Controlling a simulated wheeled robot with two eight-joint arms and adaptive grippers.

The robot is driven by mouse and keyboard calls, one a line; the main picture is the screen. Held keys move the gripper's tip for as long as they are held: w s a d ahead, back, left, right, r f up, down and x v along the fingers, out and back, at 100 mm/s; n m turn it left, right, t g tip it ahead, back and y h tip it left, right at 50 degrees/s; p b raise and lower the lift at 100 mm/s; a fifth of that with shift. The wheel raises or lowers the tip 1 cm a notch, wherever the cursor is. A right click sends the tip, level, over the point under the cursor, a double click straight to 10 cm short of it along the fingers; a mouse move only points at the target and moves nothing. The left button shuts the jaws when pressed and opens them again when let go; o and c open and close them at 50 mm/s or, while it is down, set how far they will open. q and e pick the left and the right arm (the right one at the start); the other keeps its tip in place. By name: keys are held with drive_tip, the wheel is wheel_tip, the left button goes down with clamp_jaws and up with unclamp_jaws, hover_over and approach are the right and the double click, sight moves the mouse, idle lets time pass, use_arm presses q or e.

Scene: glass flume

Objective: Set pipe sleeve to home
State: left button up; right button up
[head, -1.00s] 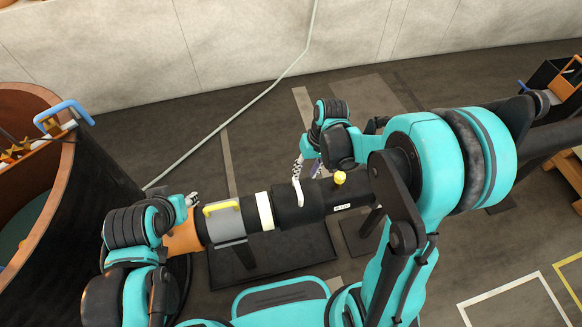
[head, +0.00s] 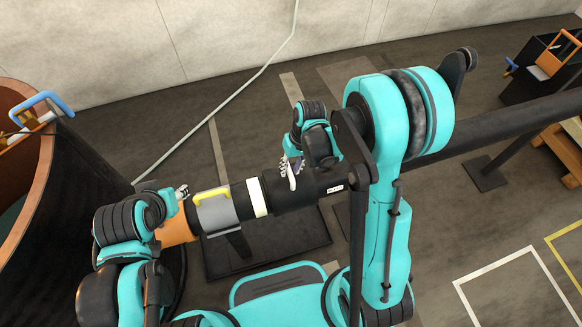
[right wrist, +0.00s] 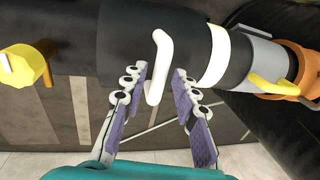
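The black pipe sleeve (head: 275,190) sits around the dark pipe in the middle of the head view, and it fills the upper left of the right wrist view (right wrist: 125,38). It carries a white bent handle (right wrist: 160,60). My right gripper (right wrist: 160,78) is open, with one finger on each side of the handle's lower part; small gaps show. In the head view my right gripper (head: 290,163) is at the sleeve's far side. A white band (head: 258,197) lies left of the sleeve. My left gripper (head: 182,191) is at the pipe's orange end (head: 176,228); its opening is unclear.
A grey collar (head: 215,212) with a yellow handle (head: 211,195) sits left of the white band. A yellow knob (right wrist: 25,66) shows in the right wrist view. A large brown tank (head: 45,170) stands at left. A black bin (head: 530,75) stands at far right.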

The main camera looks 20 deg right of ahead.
clamp_jaws()
drive_tip(key=a+b, duration=0.1)
drive_tip(key=a, duration=0.8)
drive_tip(key=shift+s+a, duration=0.1)
drive_tip(key=shift+s, duration=0.1)
drive_tip(key=shift+o, duration=2.2)
unclamp_jaws()
drive_tip(key=shift+a, duration=0.15)
drive_tip(key=shift+r, duration=0.25)
wheel_tip(320, 180, up, 11)
drive_tip(key=d, duration=0.2)
drive_tip(key=shift+d+r, duration=0.15)
drive_tip(key=shift+d, duration=0.05)
